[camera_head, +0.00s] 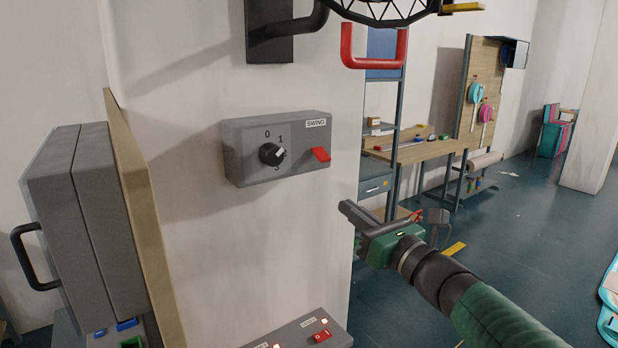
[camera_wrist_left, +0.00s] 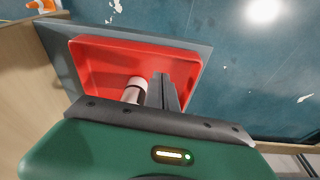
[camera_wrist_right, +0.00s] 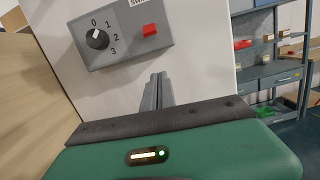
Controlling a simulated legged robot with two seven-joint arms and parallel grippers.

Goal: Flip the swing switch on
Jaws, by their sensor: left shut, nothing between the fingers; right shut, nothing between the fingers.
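The grey swing box (camera_head: 240,150) is mounted on the white wall, with a "SWING" label at its upper right. It carries a black dial (camera_head: 271,154) marked with numbers and a red switch (camera_head: 320,155). The right wrist view shows the same dial (camera_wrist_right: 97,39) and red switch (camera_wrist_right: 149,29). My right gripper (camera_head: 346,207) is shut and empty, below and to the right of the box, apart from it. In the right wrist view its fingers (camera_wrist_right: 158,78) point up just below the box. My left gripper (camera_wrist_left: 161,78) is shut and empty, seen only in its own wrist view, over a red tray (camera_wrist_left: 95,60).
A second grey box (camera_head: 300,330) with a lit red switch sits low on the wall. A grey case (camera_head: 80,220) against a wooden board stands at left. A black bracket and a red hook (camera_head: 374,62) are above. A workbench (camera_head: 415,150) stands behind.

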